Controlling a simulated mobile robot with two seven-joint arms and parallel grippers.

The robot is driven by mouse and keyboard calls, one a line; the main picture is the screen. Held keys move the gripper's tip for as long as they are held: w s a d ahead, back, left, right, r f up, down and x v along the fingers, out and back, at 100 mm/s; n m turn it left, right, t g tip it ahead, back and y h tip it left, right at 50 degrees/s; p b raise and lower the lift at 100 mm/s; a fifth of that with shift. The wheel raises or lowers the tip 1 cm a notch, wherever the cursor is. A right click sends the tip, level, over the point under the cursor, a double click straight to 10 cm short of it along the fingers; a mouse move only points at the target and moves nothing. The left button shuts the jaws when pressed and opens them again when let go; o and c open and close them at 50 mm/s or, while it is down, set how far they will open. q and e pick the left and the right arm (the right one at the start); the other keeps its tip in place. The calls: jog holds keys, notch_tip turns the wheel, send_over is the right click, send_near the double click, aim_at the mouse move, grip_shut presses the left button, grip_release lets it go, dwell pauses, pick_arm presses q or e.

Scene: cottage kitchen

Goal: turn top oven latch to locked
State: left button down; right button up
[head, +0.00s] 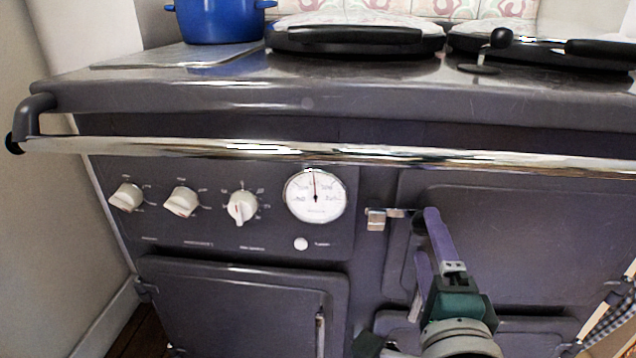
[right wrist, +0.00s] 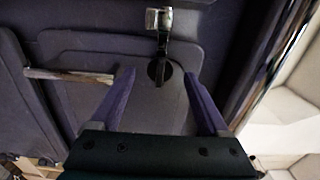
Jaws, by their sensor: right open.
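The top oven latch sits at the left edge of the upper right oven door (head: 520,235). Its bright metal catch (head: 376,219) is on the stove front, and a short bar runs level from it to the door. In the right wrist view, the dark latch lever (right wrist: 164,48) runs from the catch to a round pivot. My right gripper (head: 426,231) is open, with its purple fingers in front of the latch. In the right wrist view, the fingertips (right wrist: 158,73) lie on either side of the pivot, apart from it. Part of the latch is hidden in the head view. My left gripper is out of view.
A chrome rail (head: 300,152) crosses the stove front above the latch. Several knobs and a dial (head: 315,196) are left of it. The lower left door (head: 235,310) is shut. A blue pot (head: 212,20) and lidded hotplates (head: 355,35) are on top.

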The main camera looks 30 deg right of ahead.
jog(key=v, duration=0.6)
jog(key=shift+r+p, duration=0.1)
jog(key=shift+p, duration=0.2)
jog(key=w+a+r+n+g+y+p, duration=0.1)
jog(key=a+r+n+y+p, duration=0.45)
jog(key=r+n+p, duration=0.3)
jog(key=w+a+r+n+g+y+p, duration=0.1)
jog(key=a+r+n+g+y+p, duration=0.1)
jog(key=a+r+n+y+p, duration=0.4)
jog(key=s+d+r+n+g+h+p, duration=0.15)
jog(key=s+r+n+g+p, duration=0.25)
jog(key=s+r+n+p, duration=0.4)
jog(key=s+d+r+n+g+p, duration=0.35)
jog(key=s+r+p, duration=0.35)
jog(key=r+p, duration=0.35)
notch_tip(320, 180, up, 37)
jog(key=g+p, duration=0.1)
jog(key=p, duration=3.5)
jog(key=shift+f, duration=0.15)
jog(key=shift+w+a, duration=0.1)
